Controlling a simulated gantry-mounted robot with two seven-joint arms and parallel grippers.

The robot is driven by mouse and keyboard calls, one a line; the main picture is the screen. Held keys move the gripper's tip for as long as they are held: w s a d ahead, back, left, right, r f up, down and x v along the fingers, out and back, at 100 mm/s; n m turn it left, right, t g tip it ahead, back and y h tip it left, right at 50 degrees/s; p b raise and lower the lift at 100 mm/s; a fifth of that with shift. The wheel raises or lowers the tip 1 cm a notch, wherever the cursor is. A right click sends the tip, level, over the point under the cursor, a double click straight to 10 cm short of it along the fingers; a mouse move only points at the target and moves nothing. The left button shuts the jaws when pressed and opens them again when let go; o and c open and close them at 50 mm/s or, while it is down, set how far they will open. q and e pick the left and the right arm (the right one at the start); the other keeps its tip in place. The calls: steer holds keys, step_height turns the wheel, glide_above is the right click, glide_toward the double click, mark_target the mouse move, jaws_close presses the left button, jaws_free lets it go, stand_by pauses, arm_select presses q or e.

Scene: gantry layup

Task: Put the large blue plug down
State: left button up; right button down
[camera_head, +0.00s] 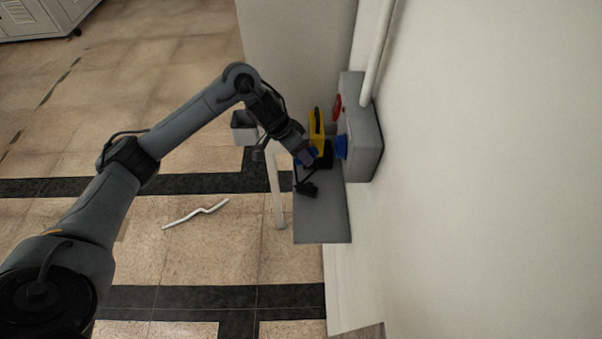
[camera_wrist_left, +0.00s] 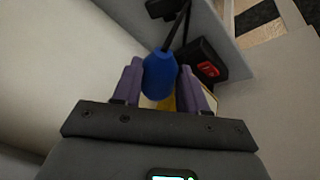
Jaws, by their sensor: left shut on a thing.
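The large blue plug (camera_wrist_left: 160,76) sits between the two purple fingers of my left gripper (camera_wrist_left: 168,84) in the left wrist view, with a black cable running from its end. In the head view the left gripper (camera_head: 309,157) is over the grey shelf (camera_head: 321,220), and a bit of blue shows at its fingers. The gripper is shut on the plug. Whether the plug touches the shelf is hidden. My right gripper is not in view.
A grey wall box (camera_head: 365,150) carries a blue socket (camera_head: 341,148) and a red button (camera_head: 337,106). A yellow object (camera_head: 316,130) stands by the gripper. A black block with a red switch (camera_wrist_left: 208,69) lies near the plug. The shelf's front part is clear.

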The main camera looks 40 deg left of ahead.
arm_select(q)
steer(key=shift+f, duration=4.05)
steer(key=shift+f, duration=0.15)
steer(key=shift+f, duration=0.35)
steer(key=shift+f, duration=0.1)
steer(key=o, duration=1.2)
